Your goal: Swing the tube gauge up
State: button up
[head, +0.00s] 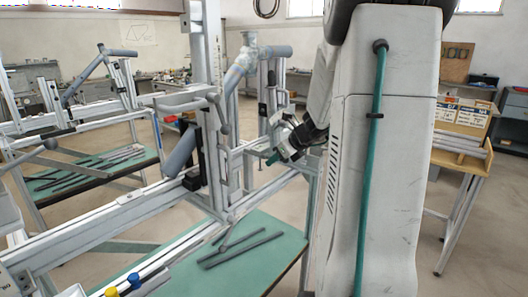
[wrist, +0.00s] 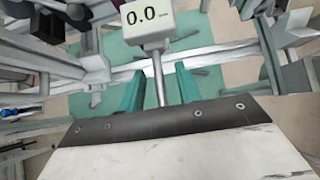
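A white box with a display reading 0.0 (wrist: 147,20) shows at the top of the wrist view; I take it as the tube gauge. A thin metal rod (wrist: 159,80) runs from it toward my gripper. My gripper (wrist: 158,71) has its two teal fingers apart, one on each side of the rod, with a visible gap on both sides. I cannot tell whether the rod lies at finger depth. In the head view my gripper (head: 274,157) is beside the jig's right part, partly hidden by my arm. I cannot make out the gauge there.
The jig's silver rails (head: 95,232) and upright post (head: 212,90) stand left of my gripper. Grey tubes lie on a green-topped table (head: 195,283) below. A second jig (head: 60,110) stands at the back left. A shelf with bins (head: 460,115) is at the right.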

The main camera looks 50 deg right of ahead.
aim_at(265, 151)
grip_shut()
jog(key=shift+w+r, duration=0.25)
jog(key=shift+r, duration=0.95)
jog(key=shift+r, duration=0.1)
jog(key=shift+w+r, duration=0.2)
jog(key=shift+r, duration=0.35)
jog(key=shift+w+r, duration=0.15)
jog(key=shift+r, duration=0.35)
jog(key=shift+w+r, duration=0.3)
jog(key=shift+r, duration=0.25)
jog(key=shift+w+r, duration=0.3)
jog(key=shift+r, duration=0.2)
